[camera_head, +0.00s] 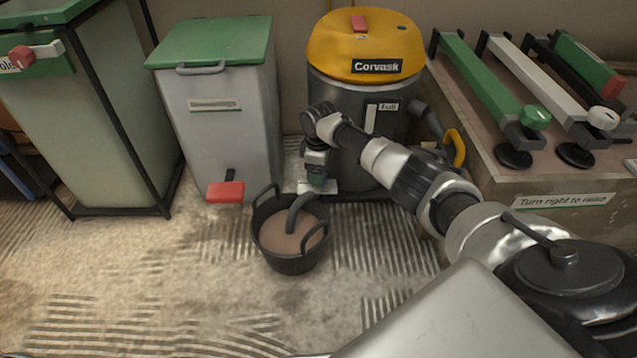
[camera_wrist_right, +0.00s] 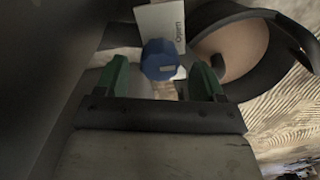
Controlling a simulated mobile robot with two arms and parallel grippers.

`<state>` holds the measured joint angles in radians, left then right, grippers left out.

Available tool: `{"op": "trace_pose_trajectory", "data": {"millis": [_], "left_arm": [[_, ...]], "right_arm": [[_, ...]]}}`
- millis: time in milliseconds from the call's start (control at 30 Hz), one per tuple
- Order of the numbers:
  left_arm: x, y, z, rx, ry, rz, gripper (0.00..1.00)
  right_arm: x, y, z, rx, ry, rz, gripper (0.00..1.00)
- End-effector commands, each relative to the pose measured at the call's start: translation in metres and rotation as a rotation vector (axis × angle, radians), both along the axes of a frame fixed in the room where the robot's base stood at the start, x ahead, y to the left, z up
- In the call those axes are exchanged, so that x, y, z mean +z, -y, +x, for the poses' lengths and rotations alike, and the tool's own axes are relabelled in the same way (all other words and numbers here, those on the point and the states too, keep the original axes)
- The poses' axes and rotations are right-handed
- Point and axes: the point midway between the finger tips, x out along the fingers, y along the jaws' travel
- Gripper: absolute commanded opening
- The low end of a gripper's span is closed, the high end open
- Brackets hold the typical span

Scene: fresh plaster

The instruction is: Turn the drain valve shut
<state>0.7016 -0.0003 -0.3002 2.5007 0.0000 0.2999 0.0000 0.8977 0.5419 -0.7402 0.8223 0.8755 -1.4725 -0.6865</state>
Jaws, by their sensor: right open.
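The drain valve shows in the right wrist view as a blue knob (camera_wrist_right: 158,60) on a pale stem, in front of a white label plate (camera_wrist_right: 162,28) with hard-to-read lettering. My right gripper (camera_wrist_right: 168,85) is open, with its green fingers on either side of the knob and stem; whether they touch is unclear. In the head view the right gripper (camera_head: 316,180) points down at the lower front of the yellow and grey Corvask vacuum (camera_head: 345,95), hiding the knob. A dark curved hose (camera_head: 294,212) leads into a black bucket (camera_head: 292,262) of brown liquid. My left gripper is out of view.
A grey bin (camera_head: 225,130) with green lid and red pedal (camera_head: 226,192) stands left of the vacuum. A glass-sided cabinet (camera_head: 95,120) is further left. A bench (camera_head: 545,185) with long clamps stands at right. The streaked floor (camera_head: 150,270) in front is clear.

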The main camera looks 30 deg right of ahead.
Motion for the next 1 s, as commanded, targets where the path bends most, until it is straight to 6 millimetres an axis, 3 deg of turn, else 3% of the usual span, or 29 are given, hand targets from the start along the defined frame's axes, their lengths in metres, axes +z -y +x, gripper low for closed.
{"op": "trace_pose_trajectory", "data": {"millis": [33,200,567,867,1000], "left_arm": [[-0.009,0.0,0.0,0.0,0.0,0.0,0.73],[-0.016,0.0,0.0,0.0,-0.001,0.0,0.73],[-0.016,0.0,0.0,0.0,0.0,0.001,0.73],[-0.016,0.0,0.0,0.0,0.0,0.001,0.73],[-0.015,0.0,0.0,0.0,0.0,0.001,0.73]], "right_arm": [[-0.01,0.0,0.0,0.0,0.001,-0.001,0.69],[-0.019,0.0,0.0,0.001,0.001,0.0,0.69],[-0.02,0.0,0.0,0.0,0.001,0.001,0.67],[-0.021,0.0,0.0,0.0,0.001,0.001,0.21],[-0.02,0.0,0.0,-0.003,0.001,0.001,0.19]]}}
